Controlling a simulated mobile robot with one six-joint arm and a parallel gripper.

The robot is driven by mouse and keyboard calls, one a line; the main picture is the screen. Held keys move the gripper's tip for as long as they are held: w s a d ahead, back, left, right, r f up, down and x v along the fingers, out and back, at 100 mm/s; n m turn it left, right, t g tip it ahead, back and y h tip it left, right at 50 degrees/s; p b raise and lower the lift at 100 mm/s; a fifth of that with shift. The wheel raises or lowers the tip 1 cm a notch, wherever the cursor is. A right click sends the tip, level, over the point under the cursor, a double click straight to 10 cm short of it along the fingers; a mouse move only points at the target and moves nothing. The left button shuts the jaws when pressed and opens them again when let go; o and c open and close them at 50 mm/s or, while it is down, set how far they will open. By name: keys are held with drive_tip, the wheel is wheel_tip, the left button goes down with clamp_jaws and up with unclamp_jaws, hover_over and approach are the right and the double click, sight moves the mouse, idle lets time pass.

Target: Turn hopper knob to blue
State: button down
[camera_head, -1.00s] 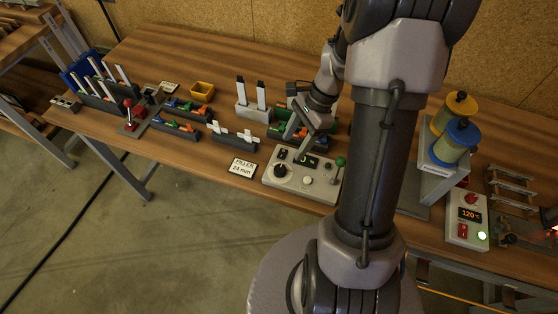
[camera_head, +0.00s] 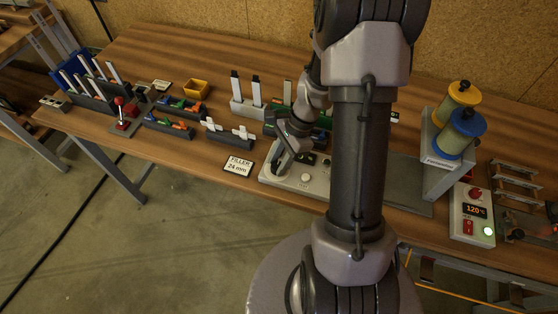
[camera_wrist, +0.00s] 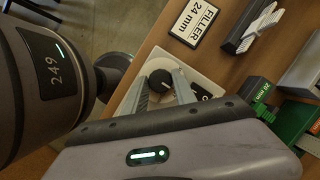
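A round black knob (camera_wrist: 161,80) with a white pointer mark sits on the pale control box (camera_wrist: 199,74) in the wrist view. In the head view the control box (camera_head: 312,187) stands at the table's front edge, and my gripper mostly hides the knob. My gripper (camera_head: 281,165) is low over the left end of the box. In the wrist view my gripper's two grey fingers (camera_wrist: 161,77) are apart, one on each side of the knob. I cannot tell whether they touch it. A yellow hopper (camera_head: 457,101) and a blue hopper (camera_head: 460,137) stand at the right.
A sign reading "FILLER 24 mm" (camera_head: 239,165) lies left of the box. A heater box (camera_head: 473,213) showing 120 °C stands at the right front. Racks with white parts (camera_head: 229,133) and a red-knobbed lever (camera_head: 120,112) are at the left. My arm hides the box's right end.

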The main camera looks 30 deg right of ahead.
idle(0.3)
drive_tip(key=n+g+p, duration=0.1)
drive_tip(key=n, duration=0.2)
drive_tip(key=n+g+p, duration=0.1)
drive_tip(key=n+p, duration=0.1)
drive_tip(key=shift+w+a+r+n, duration=0.1)
drive_tip(key=shift+w+n, duration=0.05)
drive_tip(key=shift+n, duration=0.25)
drive_tip(key=n+g+p, duration=0.1)
drive_tip(key=n, duration=0.2)
drive_tip(key=n+g+h+p, duration=0.1)
drive_tip(key=n, duration=0.1)
drive_tip(key=shift+w+n+h+p, duration=0.1)
drive_tip(key=shift+n+h+p, duration=0.2)
drive_tip(key=shift+n+p, duration=0.1)
drive_tip(key=c, duration=1)
unclamp_jaws()
drive_tip(key=p+v, duration=0.4)
drive_tip(key=v, duration=1.3)
drive_tip(key=shift+w+a, duration=0.1)
drive_tip(key=shift+w, duration=0.15)
